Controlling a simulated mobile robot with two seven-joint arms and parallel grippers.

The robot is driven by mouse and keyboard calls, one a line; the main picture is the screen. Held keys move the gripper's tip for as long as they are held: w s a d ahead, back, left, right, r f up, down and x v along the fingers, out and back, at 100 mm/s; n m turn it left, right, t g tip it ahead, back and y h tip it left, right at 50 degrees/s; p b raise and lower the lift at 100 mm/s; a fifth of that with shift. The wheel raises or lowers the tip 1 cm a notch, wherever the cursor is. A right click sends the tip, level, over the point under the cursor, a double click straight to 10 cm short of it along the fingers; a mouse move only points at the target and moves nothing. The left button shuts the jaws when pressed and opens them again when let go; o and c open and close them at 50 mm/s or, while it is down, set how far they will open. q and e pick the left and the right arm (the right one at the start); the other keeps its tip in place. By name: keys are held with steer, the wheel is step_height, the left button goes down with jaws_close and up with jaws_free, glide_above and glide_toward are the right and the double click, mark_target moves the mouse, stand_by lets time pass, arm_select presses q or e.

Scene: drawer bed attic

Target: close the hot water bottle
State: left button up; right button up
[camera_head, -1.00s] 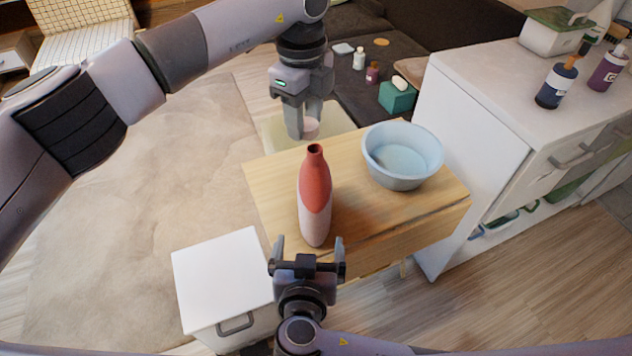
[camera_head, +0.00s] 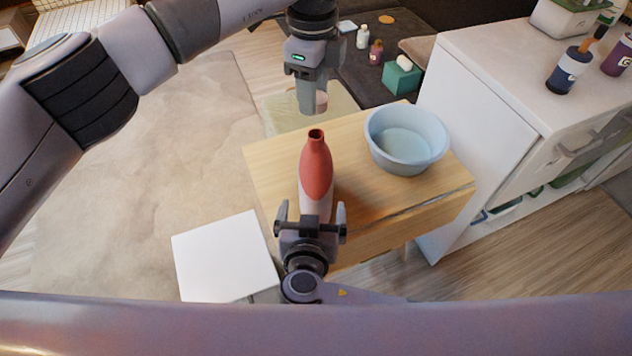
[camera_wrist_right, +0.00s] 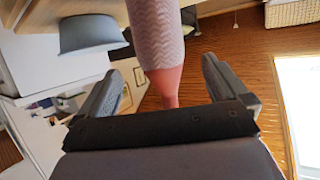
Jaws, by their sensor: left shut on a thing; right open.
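The hot water bottle (camera_head: 316,165) stands upright on the small wooden table. It has a red upper part, a pale patterned lower part and an open dark mouth at the top. My left gripper (camera_head: 312,104) is above and behind the bottle, shut on a small pale pinkish cap (camera_head: 321,102), mostly hidden by the fingers. My right gripper (camera_head: 310,218) is open in front of the bottle, its fingers on either side of the lower body. In the right wrist view the bottle (camera_wrist_right: 157,40) shows between the open fingers (camera_wrist_right: 165,85), apart from them.
A light blue basin (camera_head: 406,140) stands on the wooden table (camera_head: 265,165) right of the bottle. A white cabinet (camera_head: 480,110) with bottles on top is at the right. A low white box (camera_head: 225,258) is at the front left. Small items lie on the dark sofa behind.

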mark_target(313, 133)
steer(key=x, duration=0.9)
steer(key=c, duration=1.5)
arm_select(q)
steer(key=shift+f, duration=2.5)
arm_select(e)
steer(key=shift+s, duration=0.1)
arm_select(q)
steer(key=shift+f, duration=0.9)
steer(key=shift+f, duration=0.55)
